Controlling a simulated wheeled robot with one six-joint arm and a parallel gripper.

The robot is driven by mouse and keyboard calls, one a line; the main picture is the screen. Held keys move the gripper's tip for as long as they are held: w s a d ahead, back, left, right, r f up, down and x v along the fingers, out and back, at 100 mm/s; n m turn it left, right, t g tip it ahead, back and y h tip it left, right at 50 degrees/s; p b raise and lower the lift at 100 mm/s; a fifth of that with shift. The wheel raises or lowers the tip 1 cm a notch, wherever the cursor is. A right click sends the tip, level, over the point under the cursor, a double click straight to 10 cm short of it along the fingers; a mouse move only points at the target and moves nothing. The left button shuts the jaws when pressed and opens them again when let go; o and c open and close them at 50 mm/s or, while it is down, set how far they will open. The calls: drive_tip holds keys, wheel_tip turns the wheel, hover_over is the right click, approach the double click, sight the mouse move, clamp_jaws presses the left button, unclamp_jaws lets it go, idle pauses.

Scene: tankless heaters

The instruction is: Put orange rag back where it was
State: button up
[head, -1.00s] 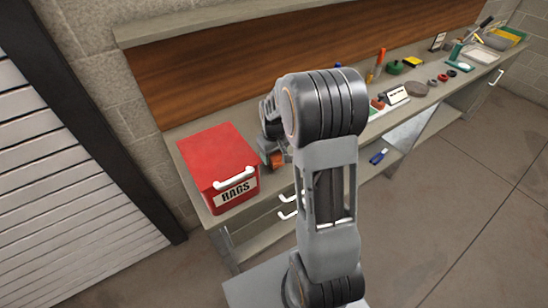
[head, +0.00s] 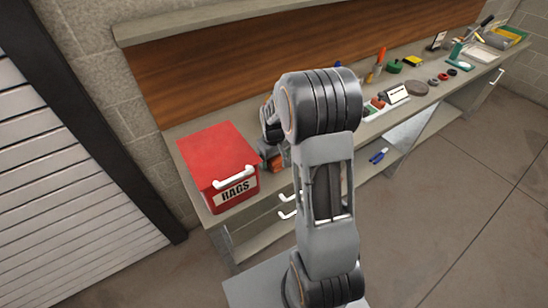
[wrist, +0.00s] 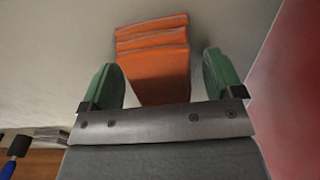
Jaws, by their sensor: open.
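The orange rag (wrist: 153,38) lies folded on the pale worktop in the wrist view. It sits between and beyond the two green fingers of my gripper (wrist: 163,76), which are apart with a gap at each side of it. In the head view the rag (head: 275,163) shows as a small orange patch beside the red rag box, partly hidden by my gripper (head: 270,152). The red box (head: 215,155) marked RAGS, with a white handle, stands just left of the gripper. Its red side (wrist: 293,90) fills the right of the wrist view.
The long workbench (head: 190,127) carries a white sign (head: 394,94), an orange-handled tool (head: 379,60), a green roll (head: 394,67) and a brown disc (head: 416,89) to the right. A wooden back panel stands behind. Blue-handled pliers (head: 378,156) lie on a lower shelf.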

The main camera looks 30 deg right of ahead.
drive_tip(key=shift+r, duration=0.1)
wheel_tip(320, 180, up, 12)
idle(0.6)
idle(0.6)
